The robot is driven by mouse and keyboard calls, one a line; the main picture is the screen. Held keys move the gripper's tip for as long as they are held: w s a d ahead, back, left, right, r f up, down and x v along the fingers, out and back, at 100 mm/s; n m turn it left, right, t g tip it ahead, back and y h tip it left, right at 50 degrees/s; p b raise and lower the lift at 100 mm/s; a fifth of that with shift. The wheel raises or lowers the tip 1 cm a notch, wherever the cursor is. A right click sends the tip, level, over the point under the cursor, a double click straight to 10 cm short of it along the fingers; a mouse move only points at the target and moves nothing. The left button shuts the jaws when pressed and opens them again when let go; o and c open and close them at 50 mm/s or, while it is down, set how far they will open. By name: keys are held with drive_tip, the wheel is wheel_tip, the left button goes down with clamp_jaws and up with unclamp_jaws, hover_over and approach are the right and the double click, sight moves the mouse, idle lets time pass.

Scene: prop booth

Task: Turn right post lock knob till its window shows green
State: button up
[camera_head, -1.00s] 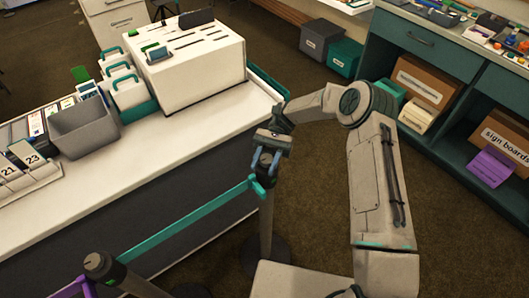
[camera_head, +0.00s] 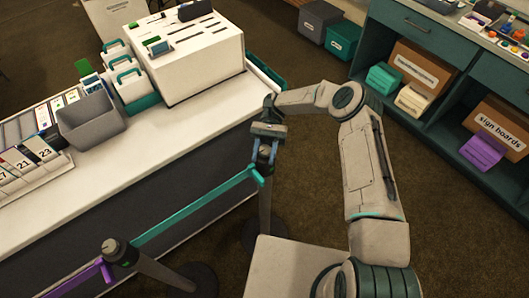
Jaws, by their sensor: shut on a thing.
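The right post (camera_head: 265,212) stands upright beside the counter's front side, with a teal belt (camera_head: 200,209) running from its head to the left post (camera_head: 152,270). My gripper (camera_head: 265,154) points down over the right post's top, its blue fingers on either side of the lock knob (camera_head: 265,150). The fingers are shut on the knob, which they partly hide. The knob's window cannot be made out, so its colour cannot be told.
The white counter (camera_head: 190,135) lies close to the left of my gripper, bearing a slotted white box (camera_head: 205,75) and a grey bin (camera_head: 92,128). A purple belt (camera_head: 80,282) leaves the left post. Teal shelving (camera_head: 425,50) stands at right, with open floor between.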

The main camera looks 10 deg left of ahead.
drive_tip(key=o, duration=1)
drive_tip(key=y+b, duration=0.1)
drive_tip(key=b, duration=0.3)
drive_tip(key=shift+f+m, duration=0.3)
drive_tip(key=shift+m, duration=0.1)
drive_tip(key=m+y+b, duration=0.2)
drive_tip(key=y+b, duration=0.1)
drive_tip(key=b, duration=0.4)
drive_tip(key=shift+a+b, duration=0.2)
drive_tip(key=shift+b, duration=0.1)
drive_tip(key=shift+m+t+y+b, duration=0.3)
drive_tip(key=shift+y+b, duration=0.3)
drive_tip(key=shift+b, duration=0.4)
